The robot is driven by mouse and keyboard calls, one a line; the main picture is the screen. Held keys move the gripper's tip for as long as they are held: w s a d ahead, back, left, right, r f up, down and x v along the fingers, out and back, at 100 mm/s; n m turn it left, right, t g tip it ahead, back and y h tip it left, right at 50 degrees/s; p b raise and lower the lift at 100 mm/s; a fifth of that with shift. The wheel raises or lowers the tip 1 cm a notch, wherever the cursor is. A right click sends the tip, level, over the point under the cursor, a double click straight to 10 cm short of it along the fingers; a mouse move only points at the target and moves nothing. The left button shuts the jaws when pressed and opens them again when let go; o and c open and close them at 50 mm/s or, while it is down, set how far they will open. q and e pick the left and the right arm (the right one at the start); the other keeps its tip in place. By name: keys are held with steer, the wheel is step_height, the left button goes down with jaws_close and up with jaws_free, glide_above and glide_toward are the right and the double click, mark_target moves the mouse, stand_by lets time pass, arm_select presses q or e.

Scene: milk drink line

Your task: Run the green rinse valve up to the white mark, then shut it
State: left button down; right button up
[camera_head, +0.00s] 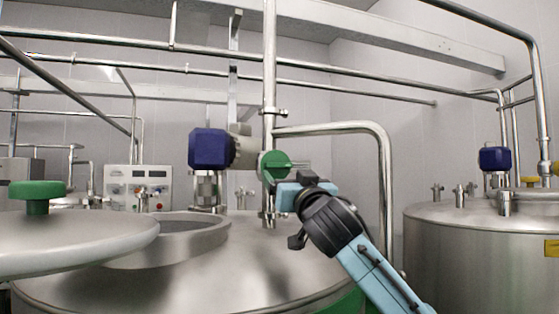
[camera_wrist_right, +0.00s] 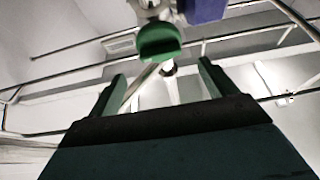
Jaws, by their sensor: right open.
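The green rinse valve (camera_head: 274,165) sits on the vertical steel pipe above the middle tank. It also shows at the top of the right wrist view (camera_wrist_right: 159,42), ahead of my fingers. My right gripper (camera_head: 291,178) is at the valve in the head view, its arm coming up from the lower right. In the right wrist view the two fingers (camera_wrist_right: 160,84) stand wide apart with nothing between them, and the green handle lies beyond their tips. I cannot make out the white mark. My left gripper is not in view.
A blue motor (camera_head: 209,149) stands left of the valve. The middle tank (camera_head: 190,277) has an open round manway, with a lid (camera_head: 75,243) bearing a green knob (camera_head: 37,196) at the left. A control box (camera_head: 137,187) is behind. A bent pipe (camera_head: 385,190) runs close right of my gripper.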

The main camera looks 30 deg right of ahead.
mark_target(280, 167)
steer(key=p+x, duration=0.2)
steer(key=x, duration=0.3)
steer(key=shift+w+d+r, duration=0.1)
steer(key=shift+w+r, duration=0.2)
steer(key=shift+w+d+r+p, duration=0.1)
steer(key=shift+w+p, duration=0.25)
steer(key=shift+w, duration=0.25)
steer(key=c, duration=0.8)
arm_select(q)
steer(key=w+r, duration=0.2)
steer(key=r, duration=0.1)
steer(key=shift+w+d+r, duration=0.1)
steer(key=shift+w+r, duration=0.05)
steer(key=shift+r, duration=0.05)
arm_select(e)
steer(key=shift+c, duration=0.2)
